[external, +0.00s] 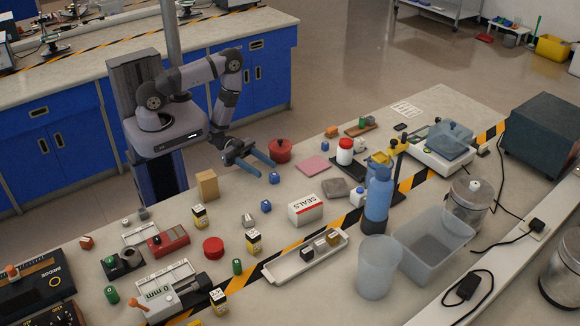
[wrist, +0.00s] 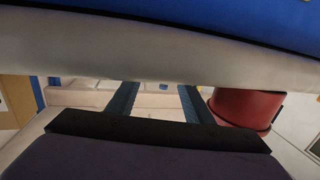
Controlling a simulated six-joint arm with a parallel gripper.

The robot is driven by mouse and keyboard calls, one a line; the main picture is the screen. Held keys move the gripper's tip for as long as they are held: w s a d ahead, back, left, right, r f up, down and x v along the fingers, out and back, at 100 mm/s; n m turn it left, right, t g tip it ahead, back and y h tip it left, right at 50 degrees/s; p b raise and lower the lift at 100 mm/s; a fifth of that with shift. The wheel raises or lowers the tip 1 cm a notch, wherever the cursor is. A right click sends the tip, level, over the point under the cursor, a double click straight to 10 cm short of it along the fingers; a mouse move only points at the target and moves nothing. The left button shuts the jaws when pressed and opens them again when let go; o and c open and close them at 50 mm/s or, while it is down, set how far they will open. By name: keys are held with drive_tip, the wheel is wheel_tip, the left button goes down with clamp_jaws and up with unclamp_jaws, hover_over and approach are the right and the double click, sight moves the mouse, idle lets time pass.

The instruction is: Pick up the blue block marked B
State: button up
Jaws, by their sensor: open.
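No letter is readable on either, so I cannot tell which is marked B. My gripper (external: 266,169) is open and empty, above the table's far edge, with its fingers apart. In the wrist view my gripper (wrist: 157,92) also shows its two dark fingers spread, with no block between them.
A red pot (external: 280,150) stands close beside my gripper and also shows in the wrist view (wrist: 248,108). A tan box (external: 207,185) stands to the left. A white SEALS box (external: 305,210) and a pink pad (external: 313,166) lie to the right.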

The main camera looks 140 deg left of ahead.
sight(274, 178)
drive_tip(key=shift+x, duration=2.1)
drive_tip(key=shift+c, duration=0.6)
clamp_jaws()
